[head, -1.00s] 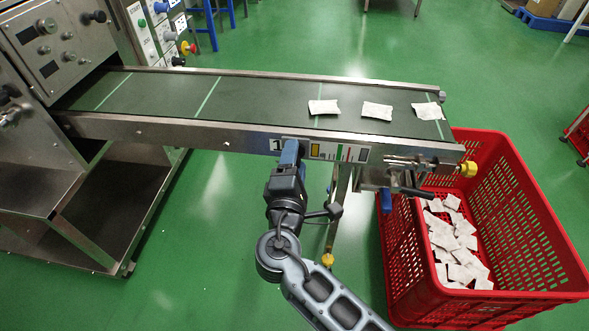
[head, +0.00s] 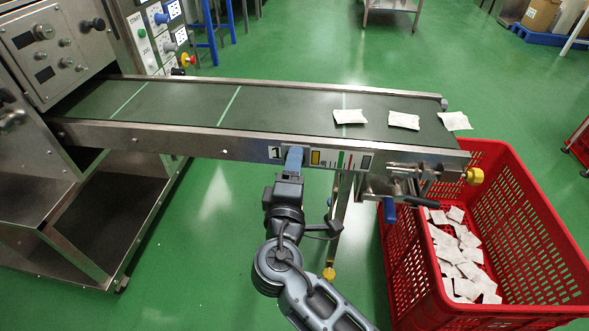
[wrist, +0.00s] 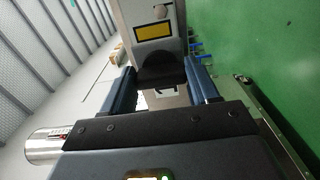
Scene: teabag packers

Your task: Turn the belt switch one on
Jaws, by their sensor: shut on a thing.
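The belt switch one is a black knob (wrist: 163,72) below a yellow label in the wrist view. It sits between the two blue fingers of my gripper (wrist: 162,82). In the head view my gripper (head: 293,158) reaches up to the front rail of the conveyor (head: 200,140), beside the plate marked 1 (head: 274,153). My gripper is shut on the knob. In the head view my fingers hide the knob, and its turn angle cannot be told.
Several teabags lie near the belt's right end, one (head: 454,121) at the very edge. A red crate (head: 535,205) with teabags stands below that end. A steel machine (head: 45,40) is at the left. A blue handle (head: 389,210) hangs right of my gripper.

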